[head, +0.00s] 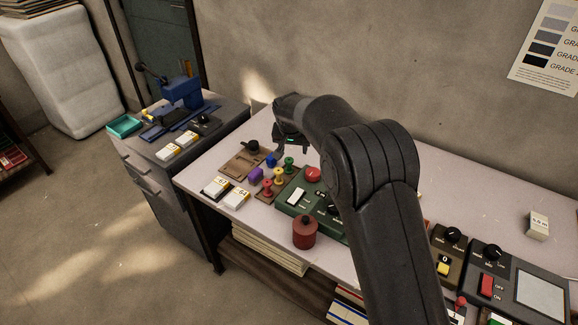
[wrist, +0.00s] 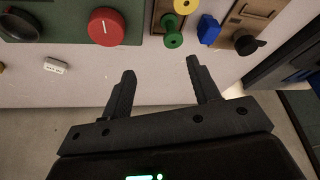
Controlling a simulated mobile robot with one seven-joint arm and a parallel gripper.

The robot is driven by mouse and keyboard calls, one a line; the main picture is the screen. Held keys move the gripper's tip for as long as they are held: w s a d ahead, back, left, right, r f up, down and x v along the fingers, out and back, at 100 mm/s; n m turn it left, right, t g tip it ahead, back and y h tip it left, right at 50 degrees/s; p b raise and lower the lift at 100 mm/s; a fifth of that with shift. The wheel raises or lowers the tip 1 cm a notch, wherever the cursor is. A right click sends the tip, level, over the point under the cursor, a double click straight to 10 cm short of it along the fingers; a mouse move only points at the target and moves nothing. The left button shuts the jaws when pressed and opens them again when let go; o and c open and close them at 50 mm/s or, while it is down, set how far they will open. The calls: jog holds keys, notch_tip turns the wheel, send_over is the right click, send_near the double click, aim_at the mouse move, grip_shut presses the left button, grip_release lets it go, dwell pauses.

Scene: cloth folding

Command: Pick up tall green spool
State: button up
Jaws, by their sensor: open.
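In the head view my gripper (head: 291,140) hangs behind and above the spool, partly hidden by my own arm.
A red spool (head: 267,187), a purple piece (head: 256,174) and a blue piece (head: 271,160) stand close by. A wooden board with a black knob (head: 251,147) lies left. A green control box with a red button (head: 312,174) stands right. A dark red canister (head: 305,233) stands in front.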

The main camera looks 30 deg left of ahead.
send_over(289, 160)
jog(key=s+d, duration=0.2)
jog(key=f, duration=0.5)
jog(key=shift+s+a+f, duration=0.1)
jog(key=shift+s+f, duration=0.05)
jog(key=shift+s, duration=0.05)
jog(key=shift+a+x, duration=0.2)
jog(key=shift+x, duration=1.4)
jog(key=shift+a+x, duration=0.2)
jog(key=shift+x, duration=1.4)
jog(key=shift+w, duration=0.15)
jog(key=shift+c, duration=0.5)
jog(key=c, duration=1)
jog(key=shift+o, duration=0.2)
jog(key=shift+r, duration=0.3)
